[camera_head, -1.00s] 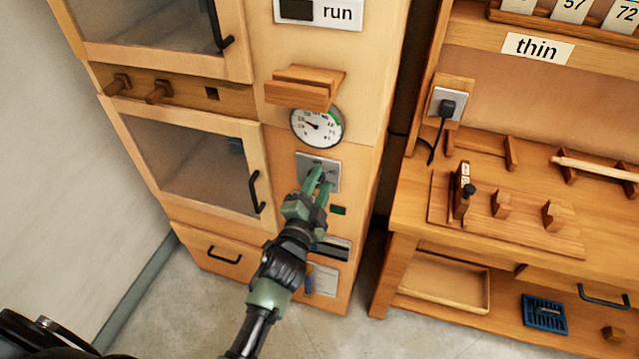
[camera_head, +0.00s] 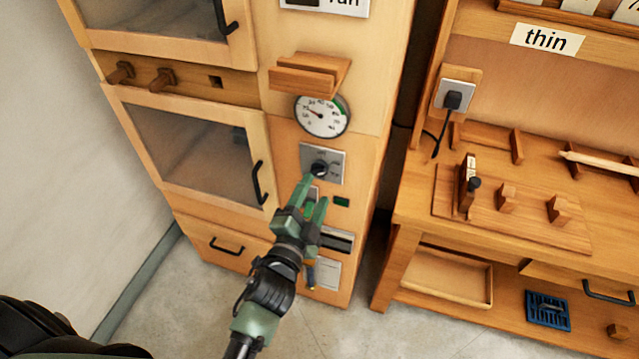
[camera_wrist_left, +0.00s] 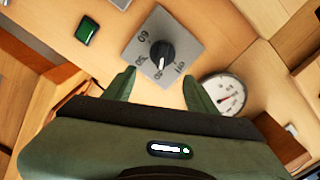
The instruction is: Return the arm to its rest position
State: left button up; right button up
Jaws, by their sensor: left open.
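My left gripper (camera_head: 314,190) is open and empty in front of the wooden cabinet, just below a black knob (camera_head: 319,169) on a square grey dial plate (camera_head: 333,159). In the left wrist view my left gripper (camera_wrist_left: 160,88) has its two green fingertips apart, with the knob (camera_wrist_left: 162,50) beyond them and not between them. The plate (camera_wrist_left: 140,45) carries numbers around the knob. My right gripper is not in view.
A round gauge (camera_head: 322,115) and a wooden ledge (camera_head: 310,75) sit above the dial. A green button (camera_head: 342,202) is beside the gripper. A workbench (camera_head: 405,215) stands to the right. Bare floor (camera_head: 190,310) lies below the cabinet.

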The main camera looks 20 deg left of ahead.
pick_arm(q)
jog(key=shift+s, duration=0.7)
jog(key=s+f+n+g, duration=0.25)
jog(key=s+f, duration=0.25)
jog(key=f, duration=0.7)
jog(key=s+f+n+g, duration=0.1)
jog(key=s+f+g, duration=0.35)
jog(key=f, duration=0.75)
jog(key=s+f+n+g, duration=0.2)
jog(key=s+f, duration=0.3)
jog(key=f, duration=0.8)
jog(key=s+a+f+n+g, duration=0.1)
jog(key=s+a+f+g, duration=0.1)
jog(key=s+f, duration=0.3)
jog(key=s+a+f+n+g, duration=0.2)
jog(key=s+f, duration=0.3)
jog(key=s, duration=0.9)
jog(key=s+a+f+n+g, duration=0.1)
jog(key=s+a+f+g, duration=0.2)
jog(key=s, duration=0.6)
notch_tip(320, 180, down, 3)
jog(key=shift+s+a+r+g+y, duration=0.2)
jog(key=shift+a+g+y, duration=0.1)
jog(key=shift+g, duration=0.2)
